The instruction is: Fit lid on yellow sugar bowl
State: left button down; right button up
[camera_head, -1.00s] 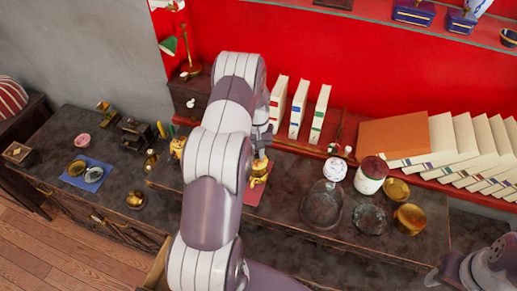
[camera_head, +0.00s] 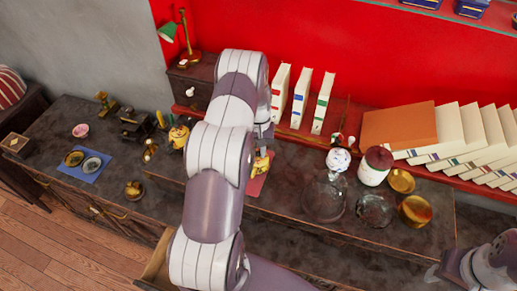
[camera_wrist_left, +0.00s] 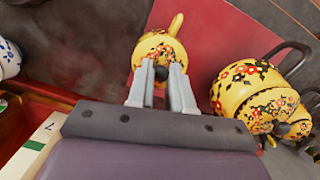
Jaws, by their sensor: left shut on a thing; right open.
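A yellow floral sugar bowl (camera_head: 261,164) stands on the red mat (camera_head: 254,187), partly behind my left arm in the head view. In the left wrist view, its yellow body and handle (camera_wrist_left: 175,24) show just beyond my fingertips. My left gripper (camera_wrist_left: 165,75) is shut on a small dark knob, apparently the lid's (camera_wrist_left: 178,70), right at the bowl. The fingers hide much of the lid, so I cannot tell whether it is seated. In the head view the left gripper (camera_head: 263,138) is mostly hidden. My right gripper (camera_head: 436,277) is open and empty at the lower right.
A yellow floral teapot (camera_wrist_left: 255,95) stands close beside the bowl, to the right in the wrist view. White books (camera_head: 300,98) stand behind. A glass dome (camera_head: 324,198), a dark-red-lidded jar (camera_head: 374,168) and brass dishes (camera_head: 415,210) stand to the right.

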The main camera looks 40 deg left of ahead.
pick_arm(q)
jog(key=shift+f, duration=0.2)
jog(key=c, duration=0.9)
grip_release()
jog(key=shift+c, duration=0.2)
notch_tip(320, 180, up, 13)
jog(key=w, duration=0.1)
jog(key=shift+w+a+f, duration=0.15)
jog(key=shift+a, duration=0.3)
